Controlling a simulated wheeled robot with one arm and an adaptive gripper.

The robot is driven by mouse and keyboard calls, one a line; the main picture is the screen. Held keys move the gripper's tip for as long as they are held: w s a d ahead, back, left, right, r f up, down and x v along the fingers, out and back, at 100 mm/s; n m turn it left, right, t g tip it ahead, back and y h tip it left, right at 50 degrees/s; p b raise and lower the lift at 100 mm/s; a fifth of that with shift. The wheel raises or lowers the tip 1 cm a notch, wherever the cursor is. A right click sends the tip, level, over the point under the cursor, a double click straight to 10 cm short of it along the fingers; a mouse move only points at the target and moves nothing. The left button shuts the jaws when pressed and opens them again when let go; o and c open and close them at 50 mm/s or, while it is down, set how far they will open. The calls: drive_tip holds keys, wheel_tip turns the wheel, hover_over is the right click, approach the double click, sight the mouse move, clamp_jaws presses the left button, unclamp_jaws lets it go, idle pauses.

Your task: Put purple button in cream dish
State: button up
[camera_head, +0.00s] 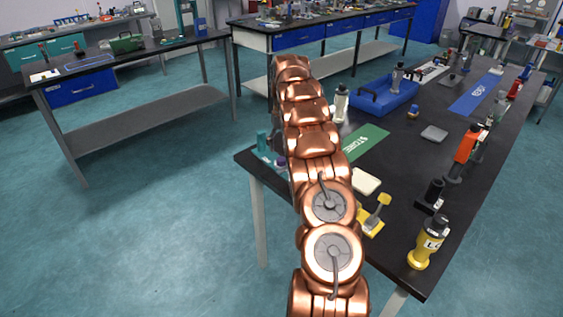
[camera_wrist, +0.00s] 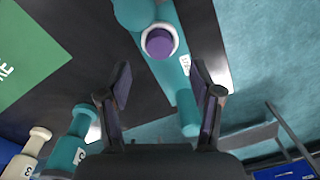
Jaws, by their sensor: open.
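The purple button (camera_wrist: 159,42) shows in the wrist view, set inside a white ring on a teal body (camera_wrist: 186,100). In the head view the purple button (camera_head: 281,162) is a small spot at the left table edge, beside my arm. My gripper (camera_wrist: 161,80) is open, its two dark fingers apart with nothing between them. The button lies beyond the fingertips, roughly in line with the gap; I cannot tell the exact distance. A cream, shallow piece that looks like the cream dish (camera_head: 366,182) lies on the black table right of my arm. My arm hides the gripper in the head view.
A green STORE mat (camera_head: 366,139) lies behind the dish, and a yellow stand (camera_head: 376,215) is just in front of it. A blue tray (camera_head: 386,100), bottles and a yellow container (camera_head: 428,243) stand around. In the wrist view a teal bottle (camera_wrist: 72,143) is at lower left.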

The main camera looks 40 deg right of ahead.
sight(281, 158)
drive_tip(key=shift+f+p, duration=1.1)
drive_tip(key=shift+f, duration=1.7)
drive_tip(key=shift+c, duration=0.2)
drive_tip(key=c, duration=1.1)
